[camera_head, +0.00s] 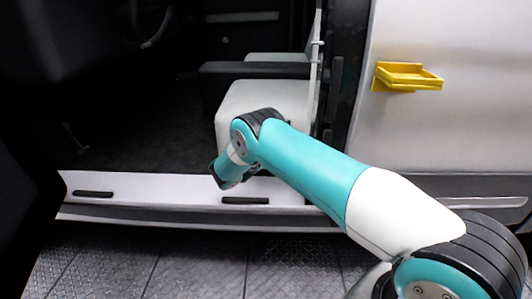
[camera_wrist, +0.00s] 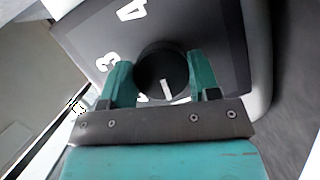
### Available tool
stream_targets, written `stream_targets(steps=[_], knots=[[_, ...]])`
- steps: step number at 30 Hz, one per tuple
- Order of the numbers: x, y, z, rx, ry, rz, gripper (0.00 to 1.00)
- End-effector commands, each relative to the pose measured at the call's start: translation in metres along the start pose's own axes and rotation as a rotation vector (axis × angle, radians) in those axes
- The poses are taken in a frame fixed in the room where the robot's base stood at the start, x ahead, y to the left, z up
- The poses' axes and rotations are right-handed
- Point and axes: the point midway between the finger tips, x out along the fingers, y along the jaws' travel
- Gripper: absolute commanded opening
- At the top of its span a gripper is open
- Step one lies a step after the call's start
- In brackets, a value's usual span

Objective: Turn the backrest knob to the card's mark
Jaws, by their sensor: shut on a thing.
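In the wrist view the backrest knob (camera_wrist: 161,70) is a round black dial with a white pointer line. It sits on a dark grey panel (camera_wrist: 205,30) with white numerals. A 4 (camera_wrist: 131,10) and a 3 (camera_wrist: 107,62) are readable, and another mark is partly hidden near the gripper. The pointer line faces toward the gripper's palm, at the lower side of the picture. My gripper (camera_wrist: 161,76) has its teal fingers on both sides of the knob, shut on it. In the head view the gripper end is hidden behind my arm, by the pale seat (camera_head: 262,97). No card is clearly readable.
The seat stands inside the vehicle's open doorway, with a dark armrest (camera_head: 255,69) above it. The white door sill (camera_head: 160,189) runs below my arm. A yellow tray (camera_head: 408,77) is fixed to the white body panel at the right. Metal floor lies in front.

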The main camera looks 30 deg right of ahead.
Motion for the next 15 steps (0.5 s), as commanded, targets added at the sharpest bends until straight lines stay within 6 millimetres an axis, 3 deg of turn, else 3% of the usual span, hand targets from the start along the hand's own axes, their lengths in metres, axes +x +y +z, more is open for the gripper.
stream_targets(steps=[15], knots=[[0.0001,-0.0022,0.0010,-0.133,-0.011,0.046,0.32]])
